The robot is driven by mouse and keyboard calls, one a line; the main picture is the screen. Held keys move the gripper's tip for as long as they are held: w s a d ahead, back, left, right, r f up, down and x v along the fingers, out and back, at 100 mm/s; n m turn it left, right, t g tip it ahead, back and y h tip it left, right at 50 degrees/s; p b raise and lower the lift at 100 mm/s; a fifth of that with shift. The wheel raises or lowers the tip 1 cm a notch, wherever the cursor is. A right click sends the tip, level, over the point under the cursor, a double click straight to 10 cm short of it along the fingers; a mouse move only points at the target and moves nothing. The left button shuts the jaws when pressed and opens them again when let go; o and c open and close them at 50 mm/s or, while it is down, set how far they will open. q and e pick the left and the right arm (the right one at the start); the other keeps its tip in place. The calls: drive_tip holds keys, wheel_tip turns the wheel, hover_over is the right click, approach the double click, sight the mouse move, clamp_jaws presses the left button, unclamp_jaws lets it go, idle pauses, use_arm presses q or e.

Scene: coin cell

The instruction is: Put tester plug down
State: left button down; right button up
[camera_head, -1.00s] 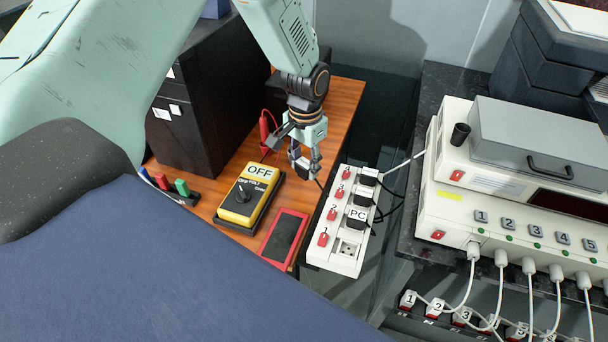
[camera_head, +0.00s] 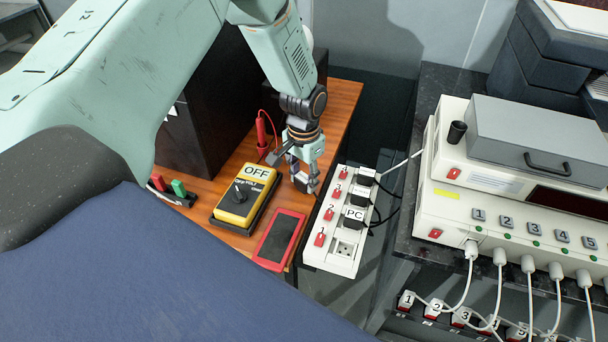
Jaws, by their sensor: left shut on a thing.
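My left gripper (camera_head: 305,182) comes down over the wooden table and is shut on a small dark plug (camera_head: 300,181), the tester plug by its look, mostly hidden by the fingers. It is between the yellow tester box and the power strip, behind the red-rimmed pad. I cannot tell whether the plug touches the table. The yellow tester box (camera_head: 238,206) carries an OFF label and a black knob. The white power strip (camera_head: 330,258) has red numbered switches, several black plugs, one marked PC (camera_head: 354,214), and a bare front socket. My right gripper is not in view.
A red-rimmed dark pad (camera_head: 279,240) lies at the table's front right. A red probe (camera_head: 261,133) stands behind the tester, with black cabinets at the back left. White instruments (camera_head: 515,226) with cables fill the right bench. A gap lies between table and bench.

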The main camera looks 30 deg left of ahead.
sight(304, 177)
use_arm(q)
drive_tip(key=c, duration=1.1)
unclamp_jaws()
drive_tip(key=shift+o, duration=1.4)
drive_tip(key=shift+d, duration=0.1)
wheel_tip(304, 177, up, 13)
drive_tip(key=p, duration=0.2)
drive_tip(key=shift+p, duration=0.35)
